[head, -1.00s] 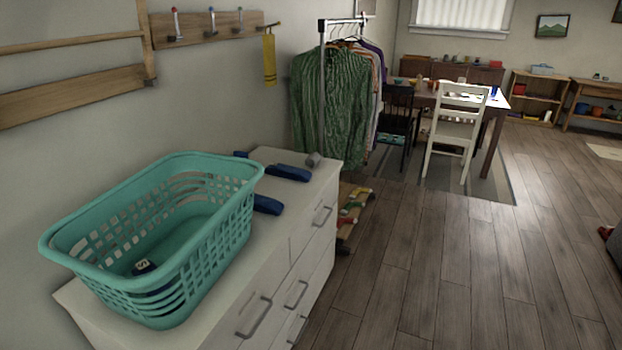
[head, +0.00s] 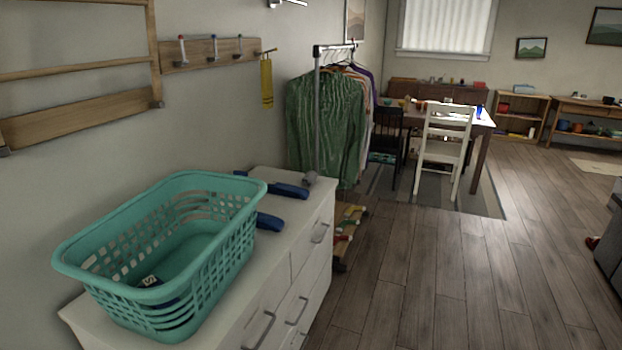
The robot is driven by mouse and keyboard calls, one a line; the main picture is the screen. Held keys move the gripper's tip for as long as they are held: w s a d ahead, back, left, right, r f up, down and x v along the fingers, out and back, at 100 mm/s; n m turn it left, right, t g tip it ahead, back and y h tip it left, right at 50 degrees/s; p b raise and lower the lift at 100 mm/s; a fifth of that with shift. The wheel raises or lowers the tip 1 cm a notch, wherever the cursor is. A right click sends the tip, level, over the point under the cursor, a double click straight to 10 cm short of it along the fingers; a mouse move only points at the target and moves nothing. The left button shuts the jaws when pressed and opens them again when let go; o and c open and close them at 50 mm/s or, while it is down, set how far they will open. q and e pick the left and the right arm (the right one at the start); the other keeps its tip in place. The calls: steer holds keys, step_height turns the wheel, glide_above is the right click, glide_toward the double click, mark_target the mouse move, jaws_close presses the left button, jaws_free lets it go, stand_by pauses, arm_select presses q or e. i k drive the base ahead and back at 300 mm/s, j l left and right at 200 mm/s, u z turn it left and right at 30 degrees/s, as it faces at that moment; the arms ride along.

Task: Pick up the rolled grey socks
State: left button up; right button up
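Neither of my grippers shows in the head view.
A teal laundry basket (head: 243,240) stands on the dresser's near end, with a dark item (head: 150,282) inside. A clothes rack (head: 317,120) stands beyond the dresser. The wooden floor (head: 420,270) to the right is open.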

mark_target(310, 176)
steer(key=i+l, duration=0.35)
steer(key=i+l+z, duration=0.1)
steer(key=i+l, duration=0.2)
steer(key=i, duration=0.25)
steer(key=i+l, duration=0.3)
steer(key=i, duration=0.15)
steer(key=i+l+z, duration=0.1)
steer(key=i+l, duration=0.2)
steer(key=i, duration=0.15)
steer(key=i+l, duration=0.25)
steer(key=i, duration=0.2)
steer(key=i+l, duration=0.3)
steer(key=i, duration=0.15)
steer(key=z, duration=0.05)
